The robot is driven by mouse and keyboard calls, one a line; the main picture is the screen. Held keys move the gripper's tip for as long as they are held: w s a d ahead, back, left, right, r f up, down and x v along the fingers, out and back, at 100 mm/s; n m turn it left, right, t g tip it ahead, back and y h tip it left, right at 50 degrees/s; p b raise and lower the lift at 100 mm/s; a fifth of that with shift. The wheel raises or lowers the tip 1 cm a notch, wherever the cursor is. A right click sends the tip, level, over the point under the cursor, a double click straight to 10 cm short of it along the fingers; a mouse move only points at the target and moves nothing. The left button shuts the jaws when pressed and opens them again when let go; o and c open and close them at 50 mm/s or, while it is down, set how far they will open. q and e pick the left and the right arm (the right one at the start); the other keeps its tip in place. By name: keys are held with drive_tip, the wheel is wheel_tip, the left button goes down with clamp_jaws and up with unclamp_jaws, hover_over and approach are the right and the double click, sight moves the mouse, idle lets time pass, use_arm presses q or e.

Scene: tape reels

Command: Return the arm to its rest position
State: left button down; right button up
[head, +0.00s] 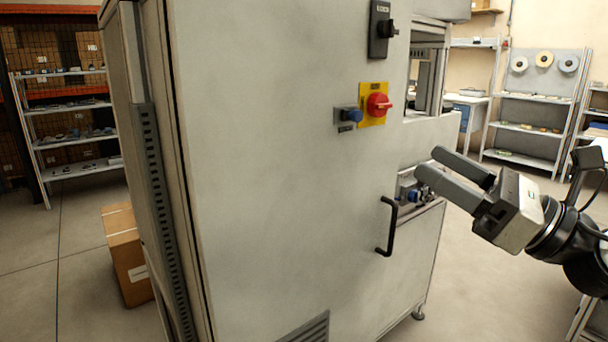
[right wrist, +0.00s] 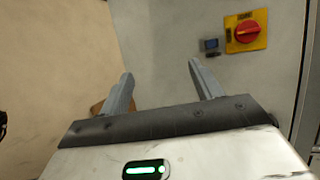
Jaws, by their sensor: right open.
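My right gripper (head: 432,163) is at the right of the head view, in front of the right part of the grey machine cabinet. Its two fingers point left and are apart, with nothing between them. In the right wrist view the right gripper (right wrist: 162,82) also shows open and empty, with the cabinet face (right wrist: 185,35) beyond it. My left gripper is not in the head view.
The cabinet (head: 260,180) fills the middle. A cardboard box (head: 128,255) stands at left. Shelves (head: 530,97) hold reels behind.

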wheel_tip(320, 180, down, 24)
drive_tip(key=s+m+t+h, duration=0.1)
drive_tip(key=m+t+h, duration=0.75)
drive_tip(key=m, duration=2.25)
drive_tip(key=s+a+f+m+g+h+p, duration=0.1)
drive_tip(key=s+a+f+m+g+h, duration=0.2)
drive_tip(key=s+f+m+g+h, duration=0.3)
drive_tip(key=s+f+m+g, duration=0.4)
drive_tip(key=s+f+m, duration=0.4)
drive_tip(key=f, duration=0.5)
drive_tip(key=shift+s+g, duration=0.35)
drive_tip(key=shift+s, duration=0.1)
